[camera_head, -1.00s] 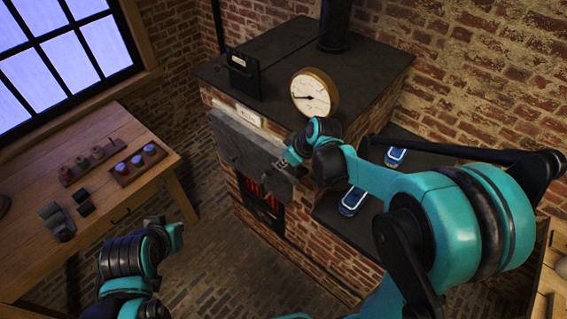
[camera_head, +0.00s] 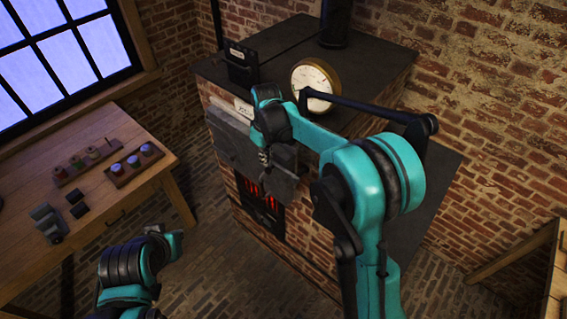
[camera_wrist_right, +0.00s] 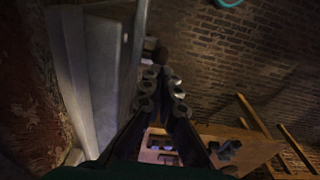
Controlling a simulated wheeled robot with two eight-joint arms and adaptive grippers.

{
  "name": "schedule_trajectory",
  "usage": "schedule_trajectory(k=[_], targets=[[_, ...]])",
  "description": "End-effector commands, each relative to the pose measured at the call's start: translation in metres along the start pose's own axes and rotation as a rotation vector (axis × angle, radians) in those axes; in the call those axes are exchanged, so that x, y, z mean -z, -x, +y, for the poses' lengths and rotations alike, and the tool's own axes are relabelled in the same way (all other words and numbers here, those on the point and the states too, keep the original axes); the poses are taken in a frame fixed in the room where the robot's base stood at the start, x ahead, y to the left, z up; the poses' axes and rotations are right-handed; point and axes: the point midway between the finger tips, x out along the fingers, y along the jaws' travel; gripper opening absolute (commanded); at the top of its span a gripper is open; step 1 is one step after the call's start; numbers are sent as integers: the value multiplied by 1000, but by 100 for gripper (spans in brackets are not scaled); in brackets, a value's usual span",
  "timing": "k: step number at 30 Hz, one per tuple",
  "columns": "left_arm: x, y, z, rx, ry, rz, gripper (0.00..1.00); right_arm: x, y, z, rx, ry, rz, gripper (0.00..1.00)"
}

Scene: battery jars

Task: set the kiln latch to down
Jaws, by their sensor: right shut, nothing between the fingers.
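The brick kiln (camera_head: 300,235) stands in the middle of the head view, with a grey metal door (camera_head: 230,145) on its front. My right gripper (camera_head: 264,160) is shut and empty, close in front of the door's right part. In the right wrist view the gripper (camera_wrist_right: 162,85) points along the pale grey door (camera_wrist_right: 105,75), which is on the left. A dark rounded piece (camera_wrist_right: 153,46) shows just beyond the fingertips; I cannot tell whether it is the latch, or its setting. My arm covers part of the door. My left gripper (camera_head: 176,238) is low at the left, away from the kiln.
A round gauge (camera_head: 314,80) and a dark box (camera_head: 240,68) stand on the kiln top. Red glow shows in the opening (camera_head: 255,195) below the door. A wooden table (camera_head: 105,215) with small racks of jars is at the left. The floor between is clear.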

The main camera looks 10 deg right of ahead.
Motion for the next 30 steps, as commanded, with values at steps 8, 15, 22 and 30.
schedule_trajectory(k=[8,15,22,30], targets=[[-6,-9,0,0,0,0,0,5,-13,0,0,0,1,0],[-8,-11,0,0,0,0,0,6,-15,0,0,0,1,0],[-8,-11,0,0,0,0,0,6,-15,0,0,0,1,0],[-8,-11,0,0,0,0,0,6,-15,0,0,0,1,0]])
